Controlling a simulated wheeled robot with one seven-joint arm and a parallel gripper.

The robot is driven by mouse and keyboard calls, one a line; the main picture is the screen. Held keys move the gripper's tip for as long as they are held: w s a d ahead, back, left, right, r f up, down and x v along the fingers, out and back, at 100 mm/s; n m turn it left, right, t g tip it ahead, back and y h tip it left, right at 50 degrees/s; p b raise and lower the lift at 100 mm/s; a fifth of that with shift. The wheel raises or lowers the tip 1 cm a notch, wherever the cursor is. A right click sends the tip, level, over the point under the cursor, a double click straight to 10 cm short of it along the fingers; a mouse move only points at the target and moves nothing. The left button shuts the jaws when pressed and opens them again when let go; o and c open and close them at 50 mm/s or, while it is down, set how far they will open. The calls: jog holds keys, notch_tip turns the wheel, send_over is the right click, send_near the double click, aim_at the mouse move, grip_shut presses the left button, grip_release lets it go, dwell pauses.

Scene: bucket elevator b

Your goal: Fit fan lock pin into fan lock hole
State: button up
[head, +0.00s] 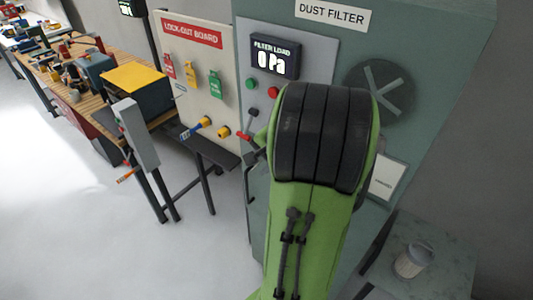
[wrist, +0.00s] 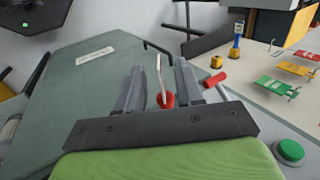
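My gripper (wrist: 160,68) shows in the wrist view with its two grey fingers apart. A red piece with a thin pale rod (wrist: 160,78) appears between the fingers; it may be the fan lock pin. I see no finger closed on it, and cannot tell its depth. In the head view my green and black arm hides the gripper and part of the panel. The round fan cover (head: 380,92), with a grey cross on it, is on the dust filter's front. I cannot make out the fan lock hole.
The green dust filter cabinet (head: 440,60) fills the right. The lock-out board (head: 205,60) with coloured tags stands left of it. A red handle (wrist: 214,78) sits just right of the fingers. A filter cartridge (head: 413,261) stands at lower right. The left floor is open.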

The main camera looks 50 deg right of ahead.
jog(key=p+v, duration=0.1)
jog(key=v, duration=1.4)
jog(key=shift+p, duration=0.3)
jog(key=shift+d, duration=0.1)
